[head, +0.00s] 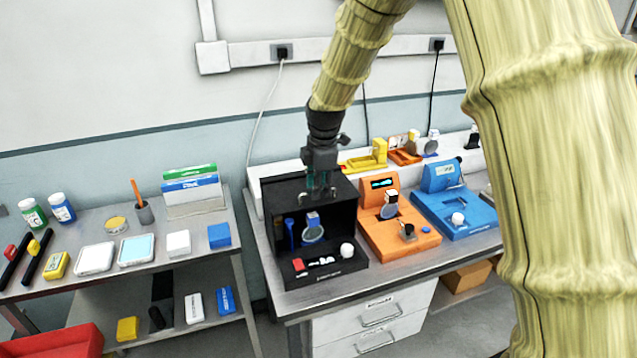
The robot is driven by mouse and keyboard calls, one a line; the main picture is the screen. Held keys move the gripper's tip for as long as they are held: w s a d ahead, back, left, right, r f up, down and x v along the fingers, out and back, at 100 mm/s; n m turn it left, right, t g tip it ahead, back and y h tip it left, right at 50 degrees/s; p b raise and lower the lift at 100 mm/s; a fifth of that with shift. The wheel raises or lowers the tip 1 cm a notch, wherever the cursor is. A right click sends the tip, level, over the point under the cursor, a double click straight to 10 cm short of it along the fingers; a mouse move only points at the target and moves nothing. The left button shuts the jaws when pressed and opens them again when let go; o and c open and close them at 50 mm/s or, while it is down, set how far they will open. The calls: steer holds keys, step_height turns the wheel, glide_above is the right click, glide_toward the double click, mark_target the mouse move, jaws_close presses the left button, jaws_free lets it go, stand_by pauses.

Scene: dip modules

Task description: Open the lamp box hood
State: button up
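The lamp box is a black box (345,222) on the bench in the middle of the head view. Its front is open, and a blue stand with a round lens-like piece (312,229) shows inside. Its black hood (285,193) forms the top and back over this space. My gripper (319,193) points down at the hood's upper front edge. Its two fingers look apart, with dark hood surface behind them. I cannot tell whether they touch the hood.
Small parts and a white knob (347,250) sit on the box's front ledge. An orange module (398,240) and a blue module (462,218) stand close on the right. A yellow module (368,160) is behind. A side table (190,262) with small items is at left.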

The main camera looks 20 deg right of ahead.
steer(key=shift+f, duration=0.15)
jaws_close()
steer(key=shift+w+a+r, duration=0.1)
steer(key=shift+r, duration=0.1)
